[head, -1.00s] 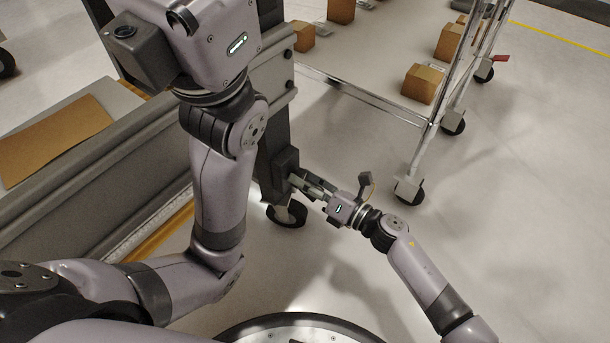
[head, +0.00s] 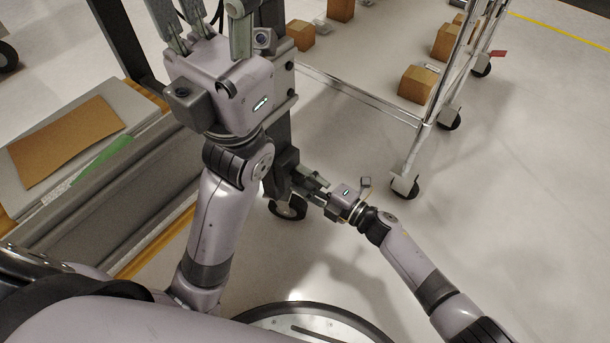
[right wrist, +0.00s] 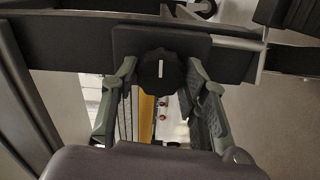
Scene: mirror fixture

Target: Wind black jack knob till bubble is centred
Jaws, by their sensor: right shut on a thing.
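The black jack knob (right wrist: 161,72) has a white mark on its face, upright in the right wrist view. It sits in front of a dark plate (right wrist: 125,42). My right gripper (right wrist: 161,80) is shut on it, one finger on each side. In the head view my right gripper (head: 310,187) is low at the dark post (head: 277,150), above a caster; the knob is hidden there. My left gripper (head: 207,30) is raised at the top, away from the knob; its fingertips are cut off. I cannot make out a bubble in either view.
A grey frame (head: 80,215) carries a brown sheet (head: 65,142) and a green strip (head: 102,160) at the left. A wheeled chrome rack (head: 425,140) stands at the upper right, with cardboard boxes (head: 417,84) by it. The floor at right is clear.

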